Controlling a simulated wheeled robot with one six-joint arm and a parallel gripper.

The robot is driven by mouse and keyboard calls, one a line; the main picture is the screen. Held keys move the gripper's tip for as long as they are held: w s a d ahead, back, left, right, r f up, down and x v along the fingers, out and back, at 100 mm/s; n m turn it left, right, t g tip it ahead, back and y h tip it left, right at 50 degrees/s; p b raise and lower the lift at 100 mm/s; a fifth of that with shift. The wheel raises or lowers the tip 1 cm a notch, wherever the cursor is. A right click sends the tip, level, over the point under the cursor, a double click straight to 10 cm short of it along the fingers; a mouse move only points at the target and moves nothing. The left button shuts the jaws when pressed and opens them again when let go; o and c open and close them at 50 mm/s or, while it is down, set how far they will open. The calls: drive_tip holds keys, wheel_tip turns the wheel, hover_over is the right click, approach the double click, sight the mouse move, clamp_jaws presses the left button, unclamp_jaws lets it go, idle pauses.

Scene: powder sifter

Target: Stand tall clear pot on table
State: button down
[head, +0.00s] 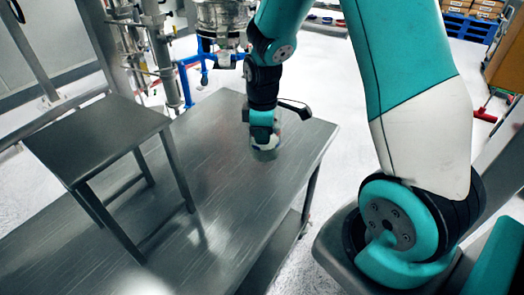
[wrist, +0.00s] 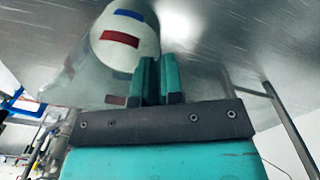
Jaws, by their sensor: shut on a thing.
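The tall clear pot (head: 265,154) is at my gripper (head: 264,139), over the right part of the steel table (head: 225,215). In the wrist view the clear pot (wrist: 72,78) shows at upper left, see-through, with a white round part bearing a blue and a red patch. My gripper's teal fingers (wrist: 158,78) are close together and shut on the pot's near side. The table (wrist: 225,45) fills the top of that view. The pot looks close to the tabletop; I cannot tell whether its base touches. My gripper hides part of it.
A raised steel stand (head: 95,135) with legs occupies the table's left side. Metal sifter equipment (head: 222,20) and blue pipes (head: 190,62) stand behind the table. The tabletop around the pot and toward the front is clear. The table's right edge is near the pot.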

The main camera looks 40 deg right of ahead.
sight(263, 162)
drive_tip(key=shift+f+p, duration=0.3)
drive_tip(key=shift+f, duration=2.85)
drive_tip(key=shift+f, duration=0.1)
drive_tip(key=c, duration=1.2)
unclamp_jaws()
drive_tip(key=shift+c, duration=0.2)
wheel_tip(263, 162, up, 12)
drive_tip(key=r+b, duration=0.1)
drive_tip(key=b, duration=0.1)
drive_tip(key=s+a+r+m+y, duration=0.1)
drive_tip(key=s+a+r, duration=0.3)
drive_tip(key=s+a, duration=0.5)
drive_tip(key=s+a+r+m+y, duration=0.1)
drive_tip(key=s+a+r+y, duration=0.2)
drive_tip(key=s+a, duration=0.7)
wheel_tip(263, 162, up, 2)
drive_tip(key=shift+s+a+r+m, duration=0.1)
drive_tip(key=shift+s+a+m, duration=0.1)
drive_tip(key=shift+m, duration=0.1)
